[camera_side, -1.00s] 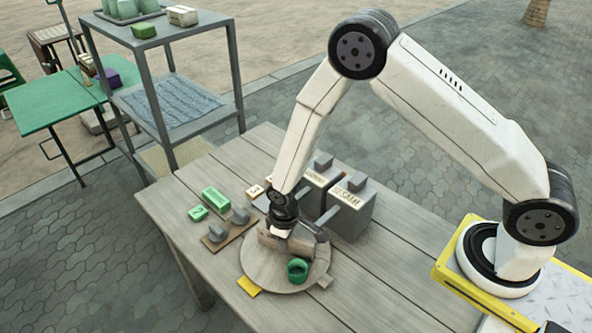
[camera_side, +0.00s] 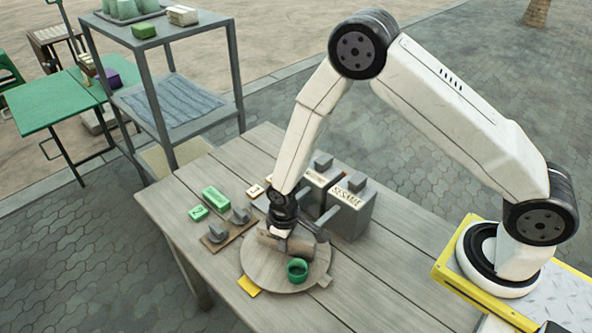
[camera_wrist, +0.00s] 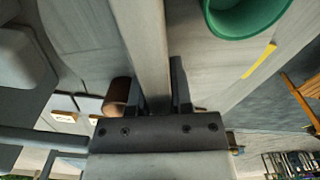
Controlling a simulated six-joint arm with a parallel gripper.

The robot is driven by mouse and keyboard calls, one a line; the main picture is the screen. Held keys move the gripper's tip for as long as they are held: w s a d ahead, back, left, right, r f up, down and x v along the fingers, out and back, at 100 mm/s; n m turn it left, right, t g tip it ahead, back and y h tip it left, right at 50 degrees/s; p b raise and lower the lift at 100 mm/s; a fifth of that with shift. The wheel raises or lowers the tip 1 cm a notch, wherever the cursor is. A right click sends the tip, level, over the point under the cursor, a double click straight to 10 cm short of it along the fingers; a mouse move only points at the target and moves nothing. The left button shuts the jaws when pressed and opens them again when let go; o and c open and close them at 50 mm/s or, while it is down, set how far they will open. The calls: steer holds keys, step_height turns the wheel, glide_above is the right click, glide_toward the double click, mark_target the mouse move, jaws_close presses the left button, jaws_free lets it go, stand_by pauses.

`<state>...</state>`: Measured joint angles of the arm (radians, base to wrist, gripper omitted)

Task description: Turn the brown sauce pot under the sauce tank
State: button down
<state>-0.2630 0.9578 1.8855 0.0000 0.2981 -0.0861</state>
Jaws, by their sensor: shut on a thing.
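A round wooden turntable (camera_side: 262,277) lies on the table, with a raised grey bar (camera_wrist: 143,35) across it. My gripper (camera_wrist: 158,88) is shut on this bar, with one finger on each side. In the side view my gripper (camera_side: 280,228) is low over the turntable. A brown pot (camera_wrist: 118,90) shows partly in the wrist view, left of the fingers; I cannot make it out clearly in the side view. A green pot (camera_side: 297,270) stands on the turntable's near side. Two grey sauce tanks stand behind; the nearer (camera_side: 352,212) reads SESAME, the other (camera_side: 318,185) is partly covered.
A yellow marker (camera_side: 249,286) lies at the turntable's near left edge. Green blocks (camera_side: 215,199) and a brown board with grey knobs (camera_side: 227,228) lie to the left. A metal shelf (camera_side: 237,75) stands behind the table. The table's right front is clear.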

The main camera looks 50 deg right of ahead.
steer(key=shift+m, duration=10.3)
steer(key=c, duration=0.5)
jaws_free()
